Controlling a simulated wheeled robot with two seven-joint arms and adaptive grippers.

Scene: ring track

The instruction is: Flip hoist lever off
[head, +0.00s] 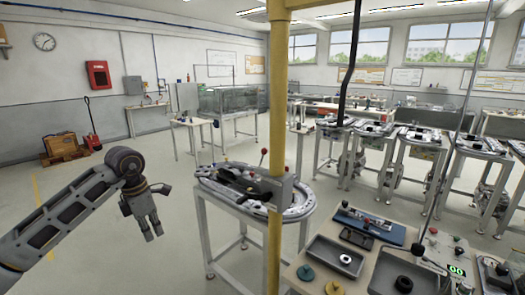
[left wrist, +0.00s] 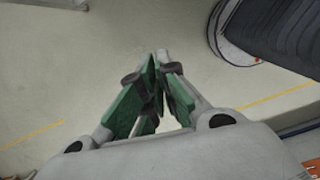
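A lever with a red ball knob (head: 264,152) stands up beside a grey box (head: 279,192) on a yellow post (head: 275,100) in the middle of the head view. I cannot tell for sure that this is the hoist lever. My left gripper (head: 154,235) hangs in the air well to the left of the post, fingers pointing down, apart from everything. In the left wrist view, the gripper (left wrist: 158,58) has its green-padded fingers converging to touching or nearly touching tips, with nothing between them. My right gripper is out of view.
An oval track table (head: 217,186) stands behind and left of the post. Floor between my left gripper and the track table is clear.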

